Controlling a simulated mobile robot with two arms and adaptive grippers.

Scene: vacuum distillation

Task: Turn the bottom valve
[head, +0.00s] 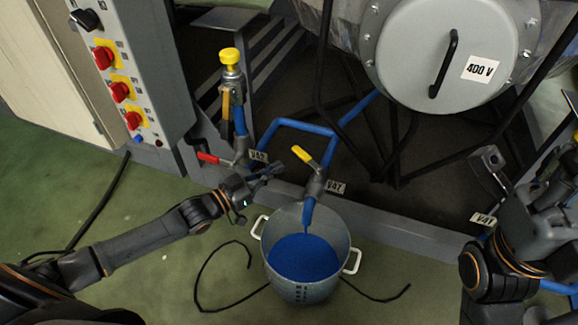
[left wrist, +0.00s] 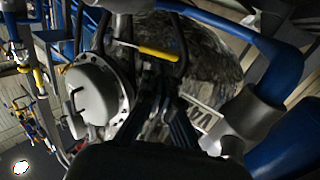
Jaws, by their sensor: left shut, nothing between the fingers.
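A valve with a yellow lever (head: 302,155) sits on the blue pipe above the pot, beside a label that looks like V4Y (head: 335,186). In the left wrist view a yellow lever (left wrist: 158,53) shows beyond the fingers. My left gripper (head: 268,172) is shut and empty, just left of this valve and apart from its lever. Its fingers (left wrist: 166,105) also show in the wrist view. Another valve with a red lever (head: 208,158) is farther left, by label V42. My right arm is at the right edge; its finger state is unclear.
A metal pot (head: 336,240) holding blue liquid stands under the pipe outlet (head: 308,212), with a thin blue stream entering it. A control cabinet (head: 150,60) is at left, a 400 V drum (head: 440,50) at upper right. Black cables (head: 205,275) lie on the green floor.

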